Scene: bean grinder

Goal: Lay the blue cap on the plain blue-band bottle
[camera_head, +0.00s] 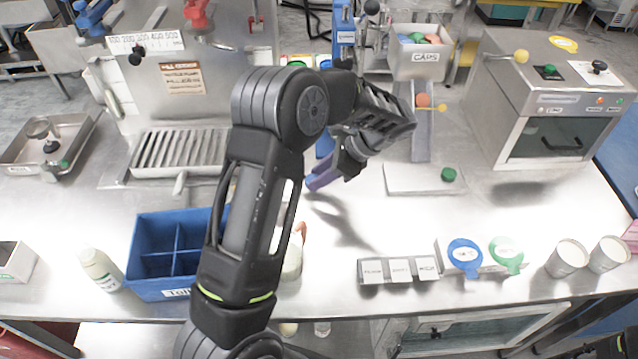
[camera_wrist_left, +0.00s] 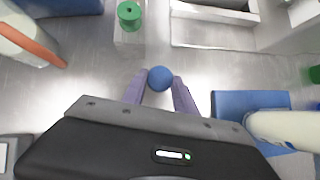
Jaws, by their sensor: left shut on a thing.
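My left gripper (camera_head: 322,180) reaches over the middle of the steel table, with its purple fingers pointing down. In the left wrist view the gripper (camera_wrist_left: 160,92) is shut on a round blue cap (camera_wrist_left: 160,77) held at the fingertips. The cap is hidden in the head view. A pale bottle (camera_head: 293,262) stands near the front of the table, mostly hidden behind my left arm; I cannot tell its band.
A divided blue crate (camera_head: 150,222) stands front left. A CAPS bin (camera_head: 418,66) with a chute stands at the back. A green cap (camera_head: 448,174) sits on a pale plate (camera_head: 410,180). Label blocks (camera_head: 399,271), ring-topped items and paper cups (camera_head: 567,258) line the front right.

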